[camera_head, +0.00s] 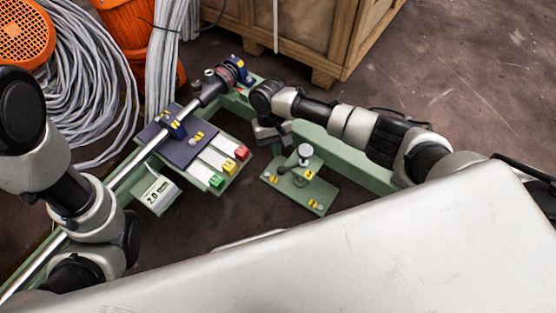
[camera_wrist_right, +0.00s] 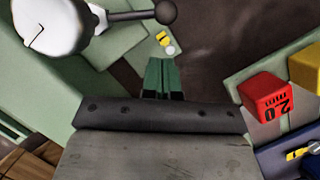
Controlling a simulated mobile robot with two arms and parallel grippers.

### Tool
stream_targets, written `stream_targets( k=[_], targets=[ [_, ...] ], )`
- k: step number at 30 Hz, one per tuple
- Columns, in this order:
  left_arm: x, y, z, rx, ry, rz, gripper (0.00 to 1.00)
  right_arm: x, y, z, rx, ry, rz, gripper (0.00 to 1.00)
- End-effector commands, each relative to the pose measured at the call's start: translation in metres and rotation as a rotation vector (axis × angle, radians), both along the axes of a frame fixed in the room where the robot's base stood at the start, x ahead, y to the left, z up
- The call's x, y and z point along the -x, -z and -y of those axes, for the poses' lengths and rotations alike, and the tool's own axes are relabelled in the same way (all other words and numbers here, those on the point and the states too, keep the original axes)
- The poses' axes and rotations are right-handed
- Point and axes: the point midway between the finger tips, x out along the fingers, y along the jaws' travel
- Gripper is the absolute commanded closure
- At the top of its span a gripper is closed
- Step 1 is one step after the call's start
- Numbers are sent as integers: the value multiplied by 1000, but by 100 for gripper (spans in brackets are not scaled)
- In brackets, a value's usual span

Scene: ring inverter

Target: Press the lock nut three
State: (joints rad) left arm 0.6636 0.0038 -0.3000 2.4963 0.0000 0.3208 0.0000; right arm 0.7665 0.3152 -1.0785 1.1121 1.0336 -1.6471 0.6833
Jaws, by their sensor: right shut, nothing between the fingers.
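My right gripper (camera_head: 272,137) hangs from the end of the right arm, beside the small green plate; in the right wrist view its green fingers (camera_wrist_right: 161,76) are together with nothing between them. The plate (camera_head: 318,190) carries a pale round knob (camera_head: 305,150) and a lever with a dark ball end (camera_head: 281,170). In the right wrist view the pale knob (camera_wrist_right: 50,25) is at upper left and the ball (camera_wrist_right: 165,12) is above the fingers. I cannot tell which part is lock nut three. My left arm shows at the left, but its gripper does not.
A long metal rod (camera_head: 140,158) runs through blue clamps (camera_head: 172,123). A panel holds red (camera_head: 241,152), yellow (camera_head: 230,167) and green (camera_head: 216,180) blocks. A green beam (camera_head: 345,155) lies under my right arm. A wooden crate (camera_head: 300,30) and coiled cable (camera_head: 75,70) stand behind.

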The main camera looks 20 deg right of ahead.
Motion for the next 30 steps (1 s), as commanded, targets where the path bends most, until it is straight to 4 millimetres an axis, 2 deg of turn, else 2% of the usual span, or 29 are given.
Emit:
stream_targets(
  k=[3, 9, 23, 30],
  targets=[
    [5, 2, 0, 0, -1, 16, 100, 13, 2, 1, 0, -2, 1, 100],
    [7, 6, 0, -1, 0, 20, 100, 26, 2, 0, 1, -1, 0, 100],
    [7, 5, 1, -2, 0, 22, 100, 29, 0, 0, 1, 1, 0, 100],
    [7, -8, 0, -1, 0, 24, 100, 32, -3, 6, 1, 0, -2, 100]
  ],
)
